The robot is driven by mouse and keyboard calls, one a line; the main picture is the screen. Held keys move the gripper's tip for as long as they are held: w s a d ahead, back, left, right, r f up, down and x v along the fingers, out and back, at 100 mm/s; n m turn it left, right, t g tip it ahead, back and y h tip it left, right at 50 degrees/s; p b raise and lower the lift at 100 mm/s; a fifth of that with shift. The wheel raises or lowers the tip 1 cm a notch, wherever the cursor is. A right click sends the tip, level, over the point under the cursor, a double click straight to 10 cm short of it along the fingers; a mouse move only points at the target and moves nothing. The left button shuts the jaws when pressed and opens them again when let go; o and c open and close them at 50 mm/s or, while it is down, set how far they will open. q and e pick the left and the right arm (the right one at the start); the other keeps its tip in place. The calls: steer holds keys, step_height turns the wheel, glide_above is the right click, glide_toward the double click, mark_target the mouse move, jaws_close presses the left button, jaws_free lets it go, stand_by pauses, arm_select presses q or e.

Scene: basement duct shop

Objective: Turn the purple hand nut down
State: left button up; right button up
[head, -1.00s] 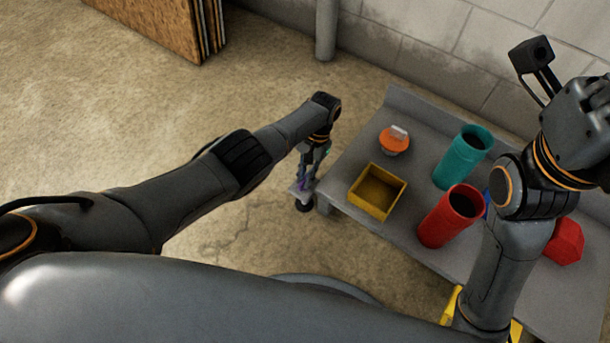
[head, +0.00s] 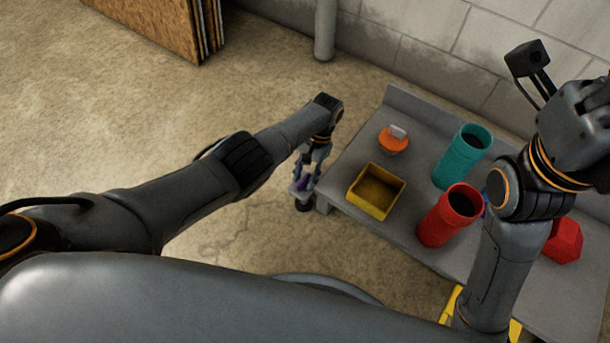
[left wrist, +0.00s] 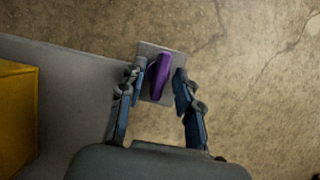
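The purple hand nut (left wrist: 160,75) shows in the left wrist view on a small grey plate (left wrist: 150,97) at the bench's edge. In the head view the purple hand nut (head: 302,184) is a small patch below my left gripper (head: 304,175). In the left wrist view my left gripper (left wrist: 160,85) is open, one finger on each side of the nut. The left finger is very close to it; contact cannot be told. A gap shows on the right.
The grey bench (head: 345,160) carries a yellow bin (head: 377,190), an orange item with a pale tab (head: 393,140), a teal cup (head: 462,157), a red cup (head: 449,216) and a red block (head: 564,240). A block wall stands behind. The floor left of the bench is clear.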

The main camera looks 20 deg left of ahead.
arm_select(q)
steer(key=v, duration=1.2)
stand_by(0.3)
